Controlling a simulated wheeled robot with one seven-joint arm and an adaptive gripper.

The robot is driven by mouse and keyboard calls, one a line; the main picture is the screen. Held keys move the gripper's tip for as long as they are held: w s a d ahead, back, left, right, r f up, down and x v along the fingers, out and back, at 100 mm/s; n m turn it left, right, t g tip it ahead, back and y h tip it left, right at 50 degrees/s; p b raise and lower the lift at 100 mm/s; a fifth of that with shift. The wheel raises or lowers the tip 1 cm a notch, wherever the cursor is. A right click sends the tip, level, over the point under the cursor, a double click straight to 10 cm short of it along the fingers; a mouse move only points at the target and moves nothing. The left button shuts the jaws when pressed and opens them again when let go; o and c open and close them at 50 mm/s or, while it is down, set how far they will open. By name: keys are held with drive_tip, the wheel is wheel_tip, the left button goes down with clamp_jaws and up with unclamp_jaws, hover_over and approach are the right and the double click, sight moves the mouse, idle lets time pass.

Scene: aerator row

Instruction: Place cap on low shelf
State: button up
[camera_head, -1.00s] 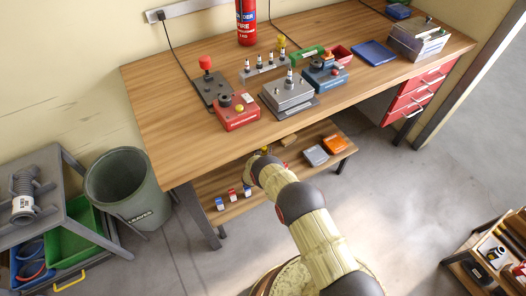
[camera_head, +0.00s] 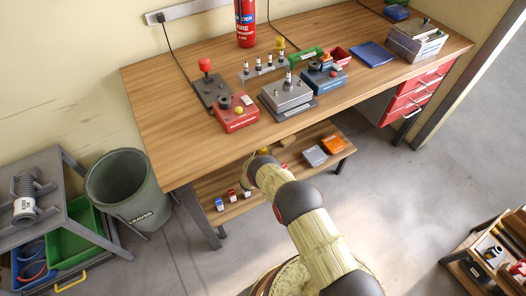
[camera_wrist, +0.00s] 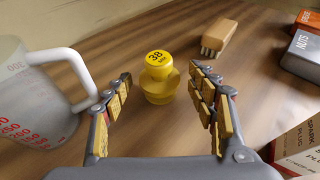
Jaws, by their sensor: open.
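A yellow cap marked 38 (camera_wrist: 160,72), with a wider lower part, stands upright on the wooden low shelf (camera_wrist: 150,125) in the wrist view. It also shows as a small yellow spot (camera_head: 265,151) just beyond my arm's end in the head view. My gripper (camera_wrist: 160,80) is open, with a finger on either side of the cap and visible gaps to both. In the head view my wrist hides the fingers. The low shelf (camera_head: 237,207) lies under the workbench.
On the shelf, a measuring jug (camera_wrist: 35,95) stands close left of my gripper. A brush (camera_wrist: 219,37) lies behind the cap. A grey NUTS box (camera_wrist: 302,52) and a spark plug box (camera_wrist: 305,145) are at right. The workbench top (camera_head: 160,110) overhangs the shelf.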

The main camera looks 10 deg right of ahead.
sight(262, 152)
drive_tip(key=shift+p+v, duration=0.9)
drive_tip(key=shift+v, duration=1.7)
drive_tip(key=shift+w+r, duration=0.1)
